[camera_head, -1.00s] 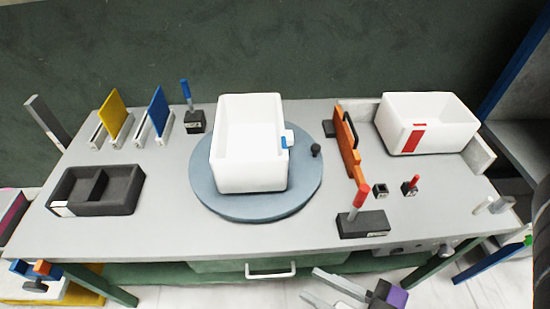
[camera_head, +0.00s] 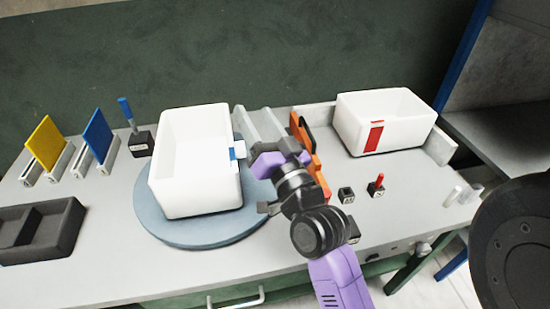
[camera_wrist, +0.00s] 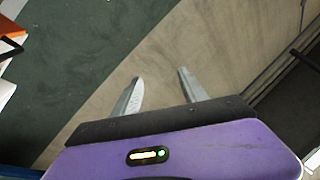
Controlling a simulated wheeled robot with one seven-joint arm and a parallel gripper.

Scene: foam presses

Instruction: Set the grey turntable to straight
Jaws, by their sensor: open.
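The grey-blue round turntable (camera_head: 158,226) lies on the table, left of the middle in the head view. A white open bin (camera_head: 200,200) with a blue tag stands on it, its long sides running roughly front to back. My gripper (camera_head: 254,110) is open and empty, its two pale fingers pointing toward the back of the table, over the turntable's right side. My purple wrist and arm hide that edge, and the small dark knob there is out of sight. In the wrist view the open fingers (camera_wrist: 160,75) show against a blurred background, with no turntable visible between them.
An orange upright panel (camera_head: 322,188) stands close on the right of my gripper. Beyond it are a white bin with a red label (camera_head: 395,135) and a small red-handled switch (camera_head: 377,186). On the left are a blue-handled lever (camera_head: 127,110), yellow and blue panels, and a dark tray (camera_head: 70,230).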

